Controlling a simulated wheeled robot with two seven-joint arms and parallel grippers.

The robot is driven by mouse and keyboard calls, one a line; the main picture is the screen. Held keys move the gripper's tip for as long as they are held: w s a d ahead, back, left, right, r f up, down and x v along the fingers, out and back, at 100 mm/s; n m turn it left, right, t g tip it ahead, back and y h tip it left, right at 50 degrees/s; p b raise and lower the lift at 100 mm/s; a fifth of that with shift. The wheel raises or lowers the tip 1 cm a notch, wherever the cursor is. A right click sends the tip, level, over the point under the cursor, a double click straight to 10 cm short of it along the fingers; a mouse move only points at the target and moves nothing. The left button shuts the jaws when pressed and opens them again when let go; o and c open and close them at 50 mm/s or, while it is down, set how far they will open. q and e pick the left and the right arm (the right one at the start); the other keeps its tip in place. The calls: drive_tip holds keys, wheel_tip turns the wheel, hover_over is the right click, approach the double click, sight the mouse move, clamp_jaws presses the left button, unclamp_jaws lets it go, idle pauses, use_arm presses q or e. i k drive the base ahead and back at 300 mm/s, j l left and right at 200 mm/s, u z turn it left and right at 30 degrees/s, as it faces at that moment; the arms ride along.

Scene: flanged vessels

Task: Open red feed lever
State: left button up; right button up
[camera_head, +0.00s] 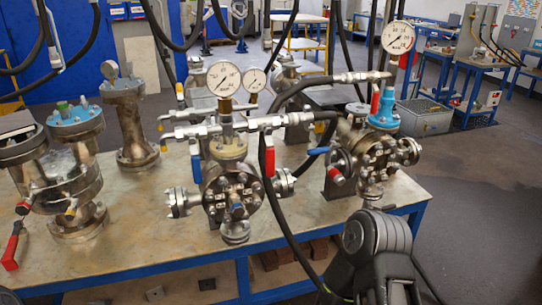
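A red lever handle (269,160) hangs down in front of the middle flanged vessel (232,190), below the horizontal valve line (225,128). A second red lever handle (375,102) stands upright on the right vessel (372,150), beside its blue top fitting. A shorter red grip (336,176) sits low on that vessel's left side. I cannot tell which of these is the feed lever. A dark arm of mine rises at the bottom right, apart from the levers in the picture. Neither gripper's fingers show.
The vessels stand on a metal-topped table with a blue frame (410,205). Blue levers (196,168), gauges (224,79) and black hoses crowd the valves. A red-handled tool (12,247) lies at the left. The floor at right (480,220) is clear.

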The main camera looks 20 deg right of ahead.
sight(268, 131)
drive_tip(key=i+j+z, duration=0.1)
drive_tip(key=z, duration=0.9)
drive_tip(key=j+z, duration=0.4)
drive_tip(key=j, duration=0.5)
drive_tip(key=j+z, duration=0.4)
drive_tip(key=j, duration=1.05)
drive_tip(key=k, duration=0.05)
